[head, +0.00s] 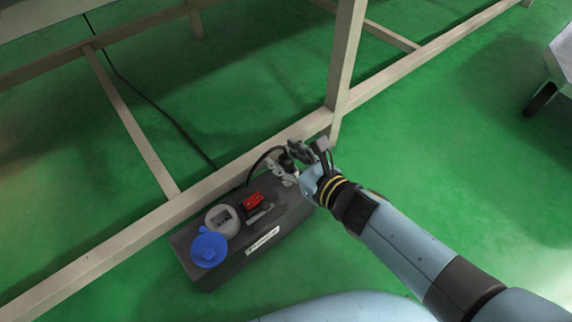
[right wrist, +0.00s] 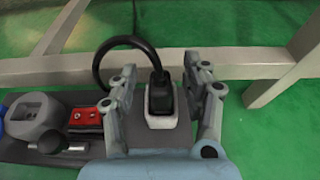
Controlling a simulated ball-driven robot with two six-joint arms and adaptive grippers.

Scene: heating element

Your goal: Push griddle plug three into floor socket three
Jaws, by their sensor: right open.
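The black griddle plug (right wrist: 160,92) stands between the fingers of my right gripper (right wrist: 160,72) in the right wrist view. Its black cable (right wrist: 112,52) loops up and to the left. The plug's lower end meets a white-rimmed piece (right wrist: 160,121) at the end of the dark floor socket box (head: 225,240); how deep it sits I cannot tell. In the head view my right gripper (head: 292,164) is at the box's far right end and hides most of the plug. The fingers are open, one on each side of the plug. My left gripper is not in view.
The box also carries a grey round socket (head: 222,220) with a blue lid (head: 208,249), and a red switch (head: 254,201). A beige frame beam (head: 110,247) runs close behind the box, with an upright post (head: 345,60) behind my gripper.

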